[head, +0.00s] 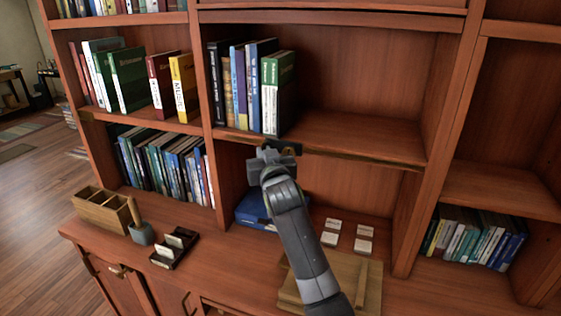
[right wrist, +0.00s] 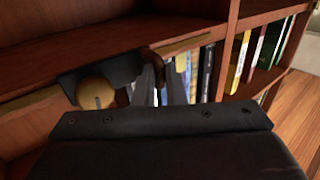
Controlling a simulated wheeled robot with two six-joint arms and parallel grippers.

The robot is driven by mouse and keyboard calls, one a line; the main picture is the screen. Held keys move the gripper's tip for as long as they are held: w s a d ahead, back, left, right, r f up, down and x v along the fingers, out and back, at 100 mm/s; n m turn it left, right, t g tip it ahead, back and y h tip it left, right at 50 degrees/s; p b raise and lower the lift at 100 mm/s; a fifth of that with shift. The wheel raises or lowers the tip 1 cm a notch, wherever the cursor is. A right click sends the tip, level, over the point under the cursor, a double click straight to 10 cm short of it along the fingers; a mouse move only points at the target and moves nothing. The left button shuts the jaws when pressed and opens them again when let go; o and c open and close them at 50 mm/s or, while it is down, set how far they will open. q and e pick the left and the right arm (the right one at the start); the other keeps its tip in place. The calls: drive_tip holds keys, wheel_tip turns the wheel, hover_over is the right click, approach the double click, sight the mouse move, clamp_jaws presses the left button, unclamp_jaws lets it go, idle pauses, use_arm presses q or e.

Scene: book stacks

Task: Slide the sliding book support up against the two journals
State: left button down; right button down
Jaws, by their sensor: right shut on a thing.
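The sliding book support is a dark bracket (head: 290,147) at the front edge of the middle shelf; in the right wrist view its dark plate (right wrist: 95,75) carries a round brass knob (right wrist: 95,93). My right gripper (head: 272,154) is shut on the support at the shelf edge and partly hides it. Its fingers (right wrist: 165,85) also show in the right wrist view. Contact with the support is unclear. My left gripper is out of view.
The shelf (head: 350,135) right of the books is empty. Below, a blue box (head: 255,210), several white cards (head: 330,238) and a wooden board (head: 355,275) lie on the counter. A wooden organizer (head: 100,210) and a dark card tray (head: 174,248) stand at the left.

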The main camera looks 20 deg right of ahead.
drive_tip(key=shift+w+a+r, duration=0.35)
drive_tip(key=shift+w+a, duration=0.05)
drive_tip(key=shift+a, duration=0.15)
drive_tip(key=c, duration=1.5)
unclamp_jaws()
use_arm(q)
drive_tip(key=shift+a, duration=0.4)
use_arm(e)
drive_tip(key=shift+d+f, duration=0.1)
drive_tip(key=shift+d, duration=0.15)
drive_tip(key=shift+f, duration=0.15)
